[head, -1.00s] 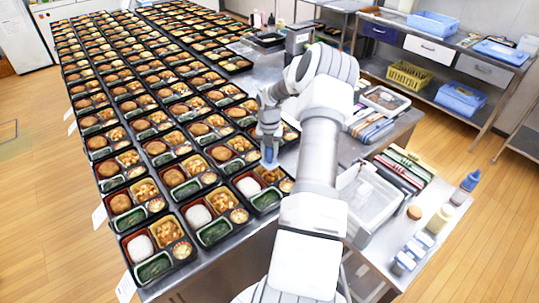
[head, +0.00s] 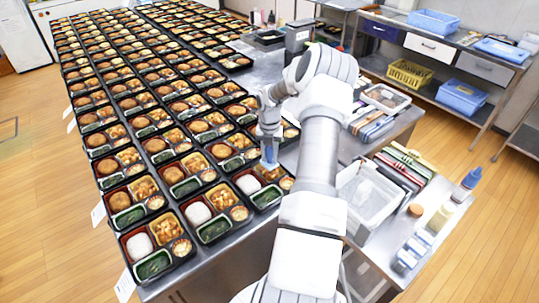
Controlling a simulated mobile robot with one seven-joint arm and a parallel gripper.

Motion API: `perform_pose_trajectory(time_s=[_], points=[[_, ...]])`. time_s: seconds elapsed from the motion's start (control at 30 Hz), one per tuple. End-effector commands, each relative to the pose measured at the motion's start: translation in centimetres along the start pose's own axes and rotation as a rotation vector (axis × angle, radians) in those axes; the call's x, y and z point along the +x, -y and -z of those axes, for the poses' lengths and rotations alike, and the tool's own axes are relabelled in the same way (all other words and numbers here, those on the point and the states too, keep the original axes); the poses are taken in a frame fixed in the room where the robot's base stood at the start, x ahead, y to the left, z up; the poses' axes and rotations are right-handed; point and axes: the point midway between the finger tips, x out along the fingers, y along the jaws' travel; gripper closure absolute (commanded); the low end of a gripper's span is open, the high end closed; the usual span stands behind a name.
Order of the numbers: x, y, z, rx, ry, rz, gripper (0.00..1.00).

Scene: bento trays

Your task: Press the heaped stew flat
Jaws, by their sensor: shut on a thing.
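My gripper (head: 269,138) points down over the near right end of the bento rows and is shut on a small blue tool (head: 269,156). The tool's lower end is just above or touching the stew (head: 270,173) in the tray below; I cannot tell which. That black tray (head: 252,206) also holds white rice (head: 248,184), greens (head: 266,197) and a small round cup (head: 286,183). The gripper and tool partly hide the stew, so its height is unclear.
Filled bento trays stand close together across the steel table (head: 210,262). My arm covers the table's right part. A side bench with a clear bin (head: 368,200), several bottles and a blue-capped bottle (head: 470,180) stands to the right.

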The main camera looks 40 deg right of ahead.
Motion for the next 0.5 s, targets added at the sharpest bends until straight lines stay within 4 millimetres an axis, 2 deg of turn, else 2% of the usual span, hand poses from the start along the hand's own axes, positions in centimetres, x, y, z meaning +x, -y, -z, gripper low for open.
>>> perform_pose_trajectory(time_s=[0.5], points=[[1.10, -0.01, -0.01, 0.000, 0.000, 0.000, 1.00]])
